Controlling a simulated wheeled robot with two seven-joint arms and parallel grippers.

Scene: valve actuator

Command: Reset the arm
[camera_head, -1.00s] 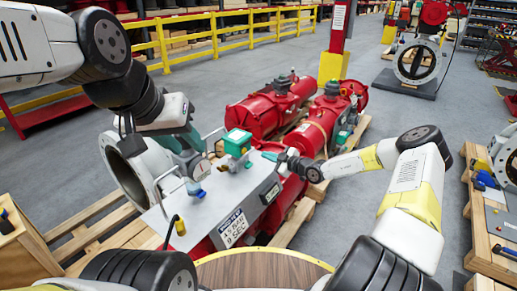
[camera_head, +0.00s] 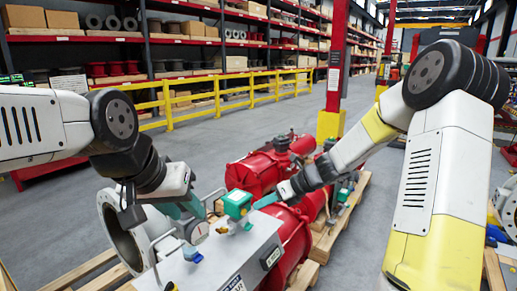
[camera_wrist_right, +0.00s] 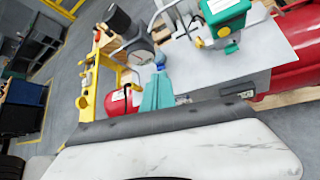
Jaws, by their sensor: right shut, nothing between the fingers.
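The red valve actuator (camera_head: 290,235) lies on a wooden pallet, with a pale grey panel (camera_head: 225,255) on its near side. A green box (camera_head: 238,204) and a round gauge (camera_head: 197,232) stand on the panel. My right gripper (camera_head: 266,201) is at the green box's right side in the head view; contact cannot be told. In the right wrist view its teal fingers (camera_wrist_right: 158,92) are together and empty, with the green box (camera_wrist_right: 222,12) beyond to the right. My left gripper (camera_head: 203,204) is by the gauge, left of the green box; its fingertips are partly hidden.
A large grey flanged pipe end (camera_head: 122,232) is left of the panel. A red post with a yellow base (camera_head: 331,122) stands behind the actuator. A yellow railing (camera_head: 225,97) and loaded shelves are farther back. Grey floor (camera_head: 215,145) is open between.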

